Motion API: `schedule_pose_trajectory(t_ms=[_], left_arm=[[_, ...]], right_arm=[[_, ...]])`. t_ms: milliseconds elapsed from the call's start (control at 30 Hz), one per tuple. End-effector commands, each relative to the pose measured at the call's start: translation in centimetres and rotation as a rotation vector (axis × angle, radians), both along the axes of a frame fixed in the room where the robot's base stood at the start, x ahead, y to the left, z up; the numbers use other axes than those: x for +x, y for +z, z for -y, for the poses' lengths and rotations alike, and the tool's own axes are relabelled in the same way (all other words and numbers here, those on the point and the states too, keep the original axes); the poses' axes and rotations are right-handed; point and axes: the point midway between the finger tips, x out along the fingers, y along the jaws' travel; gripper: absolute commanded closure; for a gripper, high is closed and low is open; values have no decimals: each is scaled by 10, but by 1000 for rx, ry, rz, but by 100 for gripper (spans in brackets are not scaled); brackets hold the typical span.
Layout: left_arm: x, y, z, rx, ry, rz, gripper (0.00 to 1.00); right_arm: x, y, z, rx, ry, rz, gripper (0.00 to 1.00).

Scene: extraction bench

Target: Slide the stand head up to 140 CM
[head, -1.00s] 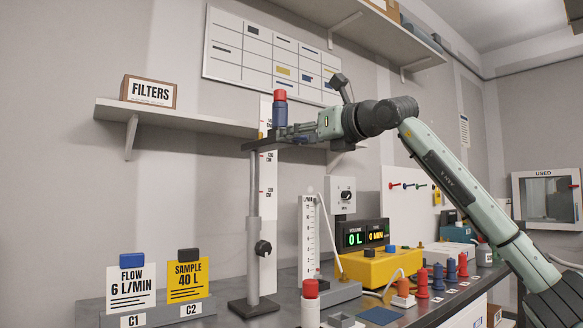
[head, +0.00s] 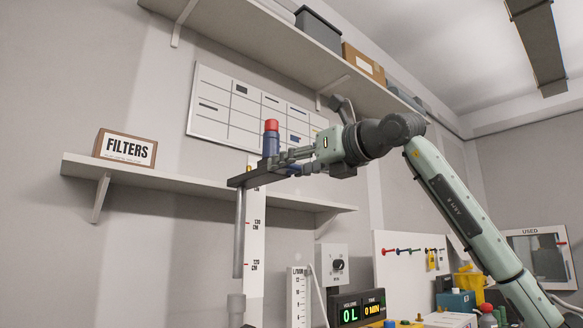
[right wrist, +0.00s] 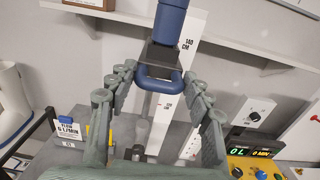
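The stand has a grey upright rod (head: 239,235) and a dark flat head (head: 240,181) at its top. A blue cylinder with a red cap (head: 271,140) stands upright on the head. My right gripper (head: 287,164) is at the head's right side. My left gripper is not in view.
A wall shelf (head: 200,192) with a FILTERS box (head: 125,148) runs behind the stand. A higher shelf (head: 250,45) carries boxes. A wall chart (head: 210,100) hangs between them. A volume and time display (head: 358,308) stands lower right.

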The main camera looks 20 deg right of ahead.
Motion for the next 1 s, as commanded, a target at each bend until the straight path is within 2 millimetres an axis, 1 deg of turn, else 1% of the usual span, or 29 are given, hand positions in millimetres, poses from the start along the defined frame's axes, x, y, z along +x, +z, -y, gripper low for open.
schedule_pose_trajectory(t_ms=[33, 100, 367, 467, 567, 667, 900, 1000], left_arm=[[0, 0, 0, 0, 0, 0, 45], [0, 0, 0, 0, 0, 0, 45], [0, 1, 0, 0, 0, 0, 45], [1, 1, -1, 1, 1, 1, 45], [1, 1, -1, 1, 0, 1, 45], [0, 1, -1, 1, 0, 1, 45], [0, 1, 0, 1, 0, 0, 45], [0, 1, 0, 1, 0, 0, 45]], right_arm=[[0, 1, 1, 2, -1, 2, 42], [0, 1, 1, 0, -1, 1, 34], [0, 0, 0, -1, 1, -1, 33], [-3, 0, 1, -1, 1, 0, 33], [-14, 0, 6, 0, -1, 2, 33], [-31, 0, 12, -2, -1, 2, 33], [-80, 0, 30, -1, -1, 3, 33], [-95, 0, 35, -2, -1, 2, 33]])
